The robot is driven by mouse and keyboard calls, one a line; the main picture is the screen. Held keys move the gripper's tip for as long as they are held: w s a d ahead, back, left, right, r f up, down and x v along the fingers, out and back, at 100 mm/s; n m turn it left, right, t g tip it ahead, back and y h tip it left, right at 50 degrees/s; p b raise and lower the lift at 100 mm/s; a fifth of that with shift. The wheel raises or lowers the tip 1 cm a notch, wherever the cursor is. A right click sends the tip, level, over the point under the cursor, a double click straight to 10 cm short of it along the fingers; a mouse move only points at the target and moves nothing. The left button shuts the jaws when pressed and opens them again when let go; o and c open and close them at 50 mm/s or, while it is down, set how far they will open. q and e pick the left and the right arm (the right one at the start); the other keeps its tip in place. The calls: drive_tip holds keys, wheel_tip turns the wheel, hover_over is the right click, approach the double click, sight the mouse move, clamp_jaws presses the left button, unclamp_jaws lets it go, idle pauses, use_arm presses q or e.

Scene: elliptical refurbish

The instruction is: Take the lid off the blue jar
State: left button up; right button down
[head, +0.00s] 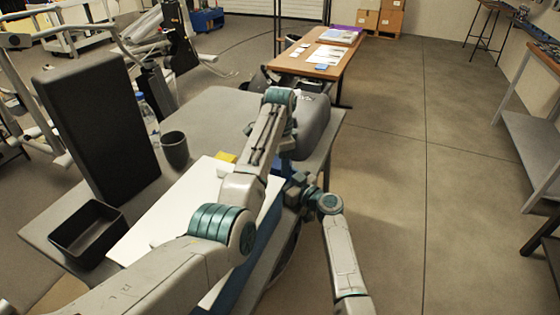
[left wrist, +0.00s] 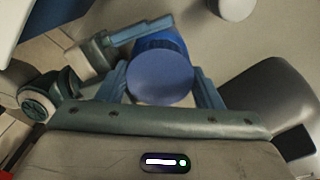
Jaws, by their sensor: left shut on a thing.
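The blue jar shows in the left wrist view as a flat round blue lid (left wrist: 160,78) with a darker blue body (left wrist: 160,46) behind it. My left gripper (left wrist: 160,92) has one finger on each side of the lid and is shut on it. In the head view my left gripper (head: 284,166) is mostly behind my own arm, and the jar is largely hidden. My right gripper (head: 294,184) is close by. In the left wrist view it comes in from the left, with one finger along the jar's far side. Its other finger is hidden, so its grip is unclear.
The grey table (head: 52,222) holds a black open box (head: 88,232), a dark cup (head: 175,149), a bottle (head: 147,112), a yellow block (head: 225,157), a white board (head: 160,215) and a tall black panel (head: 98,125). The floor at the right (head: 440,190) is clear.

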use_arm(q)
drive_tip(key=n, duration=0.7)
drive_tip(key=shift+n, duration=0.3)
drive_tip(key=n, duration=1.2)
drive_tip(key=shift+n, duration=0.4)
drive_tip(key=n, duration=0.6)
drive_tip(key=shift+r+n, duration=0.1)
drive_tip(key=shift+n, duration=0.3)
drive_tip(key=shift+r, duration=0.15)
drive_tip(key=shift+r, duration=0.9)
drive_tip(key=shift+r, duration=0.1)
